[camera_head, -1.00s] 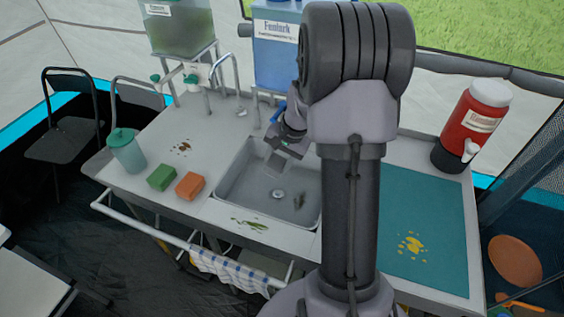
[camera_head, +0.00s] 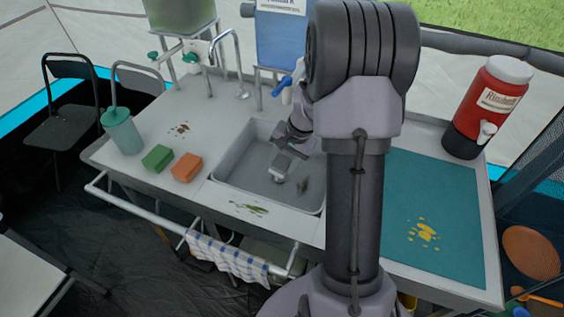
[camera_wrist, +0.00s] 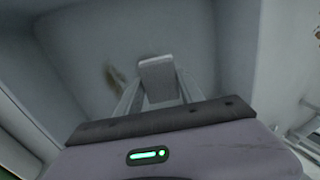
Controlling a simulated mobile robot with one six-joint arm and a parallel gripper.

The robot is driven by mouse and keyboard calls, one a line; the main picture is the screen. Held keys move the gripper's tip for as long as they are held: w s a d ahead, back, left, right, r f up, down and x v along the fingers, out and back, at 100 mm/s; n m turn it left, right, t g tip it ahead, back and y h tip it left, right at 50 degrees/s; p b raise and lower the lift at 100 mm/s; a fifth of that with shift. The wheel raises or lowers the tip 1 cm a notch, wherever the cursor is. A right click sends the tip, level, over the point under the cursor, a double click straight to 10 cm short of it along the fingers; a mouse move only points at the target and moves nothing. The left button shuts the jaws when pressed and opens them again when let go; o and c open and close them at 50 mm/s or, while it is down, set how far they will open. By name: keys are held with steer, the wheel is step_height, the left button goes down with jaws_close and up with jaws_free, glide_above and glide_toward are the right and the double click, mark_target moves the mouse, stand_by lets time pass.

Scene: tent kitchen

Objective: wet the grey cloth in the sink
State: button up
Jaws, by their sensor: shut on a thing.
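My gripper (camera_head: 281,168) is low inside the sink basin (camera_head: 232,178), over the drain area. In the wrist view, my gripper (camera_wrist: 158,92) is shut on a small grey piece, which I take to be the grey cloth (camera_wrist: 158,72); it sits between the two fingers, with the basin floor behind it. I cannot tell whether the cloth touches the floor or is wet. A curved faucet (camera_head: 238,62) stands behind the sink at left. No water stream is visible.
A green sponge (camera_head: 157,158), an orange sponge (camera_head: 187,167) and a teal-lidded cup (camera_head: 122,131) stand left of the sink. Green scraps (camera_head: 248,208) lie at its front edge. A checked towel (camera_head: 228,259) hangs on the front rail. A red dispenser (camera_head: 488,105) stands at right.

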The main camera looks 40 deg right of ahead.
mark_target(283, 162)
step_height(283, 162, up, 9)
steer(key=p, duration=0.7)
stand_by(1.9)
